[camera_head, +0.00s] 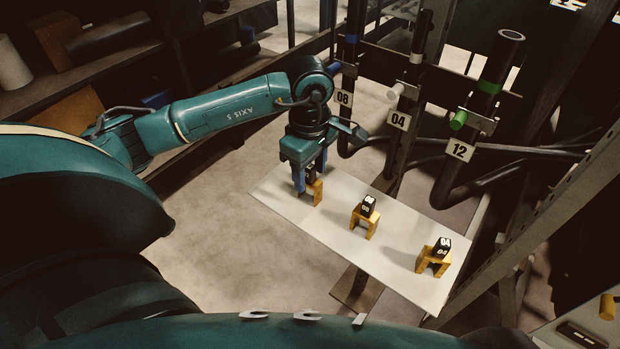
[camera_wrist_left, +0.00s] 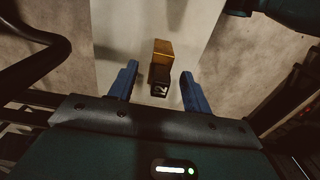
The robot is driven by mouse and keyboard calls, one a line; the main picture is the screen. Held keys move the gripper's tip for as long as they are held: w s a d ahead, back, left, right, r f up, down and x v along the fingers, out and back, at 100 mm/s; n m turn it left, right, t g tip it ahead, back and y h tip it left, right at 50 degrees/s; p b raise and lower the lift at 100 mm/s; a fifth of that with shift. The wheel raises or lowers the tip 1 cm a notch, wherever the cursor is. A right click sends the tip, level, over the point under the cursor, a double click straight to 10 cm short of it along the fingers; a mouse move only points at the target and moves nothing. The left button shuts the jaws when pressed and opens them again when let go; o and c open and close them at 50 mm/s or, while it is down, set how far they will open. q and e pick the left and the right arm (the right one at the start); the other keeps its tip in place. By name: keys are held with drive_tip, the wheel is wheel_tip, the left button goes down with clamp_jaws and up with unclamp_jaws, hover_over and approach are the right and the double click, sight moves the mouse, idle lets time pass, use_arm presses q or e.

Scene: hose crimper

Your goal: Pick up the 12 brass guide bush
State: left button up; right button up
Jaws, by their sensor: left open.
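The 12 guide bush (camera_wrist_left: 160,70) is a brass-yellow piece with a dark block bearing a partly legible white number that looks like 12. In the head view it (camera_head: 317,191) stands at the left end of the pale board, partly hidden by my left gripper (camera_head: 309,180). My left gripper is open and points down over it. In the left wrist view the blue fingers (camera_wrist_left: 159,72) stand on either side of the bush, with a visible gap on both sides. My right gripper is not in view.
Two similar pieces, marked 08 (camera_head: 364,217) and 04 (camera_head: 436,256), stand farther right on the pale board (camera_head: 392,262). Behind it are posts and hoses with tags 08 (camera_head: 344,98), 04 (camera_head: 398,120) and 12 (camera_head: 459,150). Shelves (camera_head: 90,65) are at upper left.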

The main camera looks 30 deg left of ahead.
use_arm(q)
drive_tip(key=shift+f, duration=0.55)
clamp_jaws()
